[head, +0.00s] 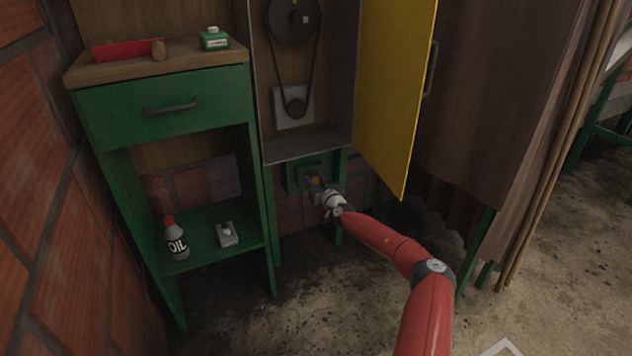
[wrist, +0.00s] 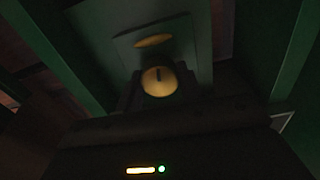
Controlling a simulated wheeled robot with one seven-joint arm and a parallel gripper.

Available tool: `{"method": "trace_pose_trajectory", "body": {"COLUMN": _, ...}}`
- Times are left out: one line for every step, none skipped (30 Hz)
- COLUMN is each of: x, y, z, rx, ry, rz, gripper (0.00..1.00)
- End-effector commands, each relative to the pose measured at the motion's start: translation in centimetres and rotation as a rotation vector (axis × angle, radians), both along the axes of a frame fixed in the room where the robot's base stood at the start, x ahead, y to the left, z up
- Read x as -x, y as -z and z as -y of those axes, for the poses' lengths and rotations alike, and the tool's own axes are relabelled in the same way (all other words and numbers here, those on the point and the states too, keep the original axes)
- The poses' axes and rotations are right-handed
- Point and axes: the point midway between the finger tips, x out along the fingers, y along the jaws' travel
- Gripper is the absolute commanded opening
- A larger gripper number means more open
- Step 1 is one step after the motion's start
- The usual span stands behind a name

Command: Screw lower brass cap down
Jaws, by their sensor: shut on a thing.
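The lower brass cap (wrist: 159,81) is a round yellow cap with a dark mark on its top, in the middle of the wrist view. My gripper (wrist: 159,98) is shut on it, with dark finger parts around the cap; the fingertips are hard to make out in the dim light. Behind the cap is a green plate with a yellow oval opening or disc (wrist: 153,41).
The yellow door (head: 396,90) stands open to the right above my arm. A belt and pulleys (head: 293,60) are in the cabinet above.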

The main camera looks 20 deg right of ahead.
Motion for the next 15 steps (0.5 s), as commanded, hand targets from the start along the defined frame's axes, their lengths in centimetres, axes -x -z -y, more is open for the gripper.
{"method": "trace_pose_trajectory", "body": {"x": 0.03, "y": 0.13, "z": 0.03, "rx": -0.032, "ry": 0.001, "rz": -0.003, "gripper": 0.15}}
{"method": "trace_pose_trajectory", "body": {"x": 0.03, "y": 0.12, "z": 0.03, "rx": -0.048, "ry": 0.001, "rz": -0.003, "gripper": 0.15}}
{"method": "trace_pose_trajectory", "body": {"x": 0.03, "y": 0.15, "z": 0.02, "rx": -0.07, "ry": 0.0, "rz": -0.004, "gripper": 0.15}}
{"method": "trace_pose_trajectory", "body": {"x": 0.04, "y": 0.17, "z": 0.02, "rx": -0.085, "ry": 0.0, "rz": -0.005, "gripper": 0.15}}
{"method": "trace_pose_trajectory", "body": {"x": 0.04, "y": 0.18, "z": 0.02, "rx": -0.099, "ry": 0.0, "rz": -0.006, "gripper": 0.15}}
{"method": "trace_pose_trajectory", "body": {"x": 0.03, "y": 0.18, "z": 0.02, "rx": -0.115, "ry": 0.0, "rz": -0.007, "gripper": 0.15}}
{"method": "trace_pose_trajectory", "body": {"x": 0.03, "y": 0.17, "z": 0.02, "rx": -0.126, "ry": 0.0, "rz": -0.007, "gripper": 0.15}}
{"method": "trace_pose_trajectory", "body": {"x": 0.03, "y": 0.15, "z": 0.02, "rx": -0.136, "ry": 0.0, "rz": -0.007, "gripper": 0.15}}
{"method": "trace_pose_trajectory", "body": {"x": 0.03, "y": 0.14, "z": 0.02, "rx": -0.148, "ry": 0.0, "rz": -0.007, "gripper": 0.15}}
{"method": "trace_pose_trajectory", "body": {"x": 0.03, "y": 0.14, "z": 0.03, "rx": -0.155, "ry": 0.0, "rz": -0.007, "gripper": 0.15}}
{"method": "trace_pose_trajectory", "body": {"x": 0.02, "y": 0.13, "z": 0.03, "rx": -0.162, "ry": 0.0, "rz": -0.007, "gripper": 0.15}}
{"method": "trace_pose_trajectory", "body": {"x": 0.02, "y": 0.13, "z": 0.03, "rx": -0.169, "ry": 0.0, "rz": -0.007, "gripper": 0.15}}
{"method": "trace_pose_trajectory", "body": {"x": 0.02, "y": 0.14, "z": 0.03, "rx": -0.173, "ry": 0.0, "rz": -0.008, "gripper": 0.15}}
{"method": "trace_pose_trajectory", "body": {"x": 0.02, "y": 0.14, "z": 0.03, "rx": -0.177, "ry": 0.0, "rz": -0.008, "gripper": 0.15}}
{"method": "trace_pose_trajectory", "body": {"x": 0.02, "y": 0.14, "z": 0.03, "rx": -0.18, "ry": 0.0, "rz": -0.009, "gripper": 0.15}}
